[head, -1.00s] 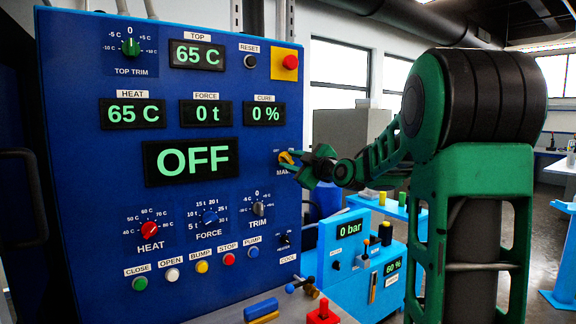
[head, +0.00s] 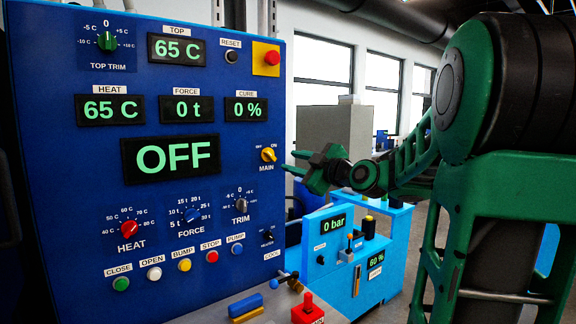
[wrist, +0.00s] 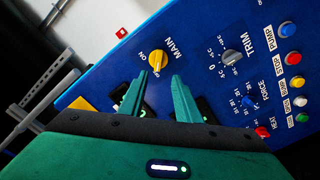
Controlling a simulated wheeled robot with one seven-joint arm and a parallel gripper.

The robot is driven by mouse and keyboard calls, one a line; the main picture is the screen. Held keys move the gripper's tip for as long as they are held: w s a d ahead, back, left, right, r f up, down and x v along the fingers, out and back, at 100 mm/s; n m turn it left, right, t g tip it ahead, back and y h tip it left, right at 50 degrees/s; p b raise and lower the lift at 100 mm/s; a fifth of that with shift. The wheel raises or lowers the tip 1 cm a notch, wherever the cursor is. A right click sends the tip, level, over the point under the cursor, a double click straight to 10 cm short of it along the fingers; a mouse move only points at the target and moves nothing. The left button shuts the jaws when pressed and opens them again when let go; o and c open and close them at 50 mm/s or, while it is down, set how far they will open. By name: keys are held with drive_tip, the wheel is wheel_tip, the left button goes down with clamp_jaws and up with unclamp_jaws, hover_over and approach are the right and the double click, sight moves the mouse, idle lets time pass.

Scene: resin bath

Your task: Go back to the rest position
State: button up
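My gripper (head: 291,163) is in front of the blue control panel (head: 60,175), to the right of the yellow MAIN switch (head: 268,155). In the wrist view its two green fingers (wrist: 154,95) are apart with nothing between them. The MAIN switch (wrist: 157,62) shows just beyond the fingertips and is clear of them. Its knob is turned at an angle. The main display (head: 172,158) reads OFF. My green and black arm fills the right side of the head view.
A light blue unit (head: 338,265) with a 0 bar display stands right of the panel. A red block-like control (head: 308,309) and a blue and yellow handle (head: 246,306) sit low in front. A grey cabinet (head: 335,130) stands behind. Some floor shows at right.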

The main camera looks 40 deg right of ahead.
idle(0.4)
drive_tip(key=s+a+f+m+g, duration=0.25)
drive_tip(key=s+f+g, duration=0.3)
drive_tip(key=f, duration=0.45)
drive_tip(key=s+a+f+m+g, duration=0.2)
drive_tip(key=s+f+m+g, duration=0.3)
drive_tip(key=f, duration=0.5)
drive_tip(key=s+a+f+m+g, duration=0.1)
drive_tip(key=s+f+m+g, duration=0.2)
drive_tip(key=s, duration=0.9)
drive_tip(key=s+a+f+m+g, duration=0.2)
drive_tip(key=s+f+m+g, duration=0.2)
drive_tip(key=s, duration=0.8)
wheel_tip(320, 180, down, 3)
drive_tip(key=shift+s+a+r+m, duration=0.2)
drive_tip(key=shift+s+a+m, duration=0.15)
drive_tip(key=shift+m, duration=0.4)
drive_tip(key=shift+g, duration=0.25)
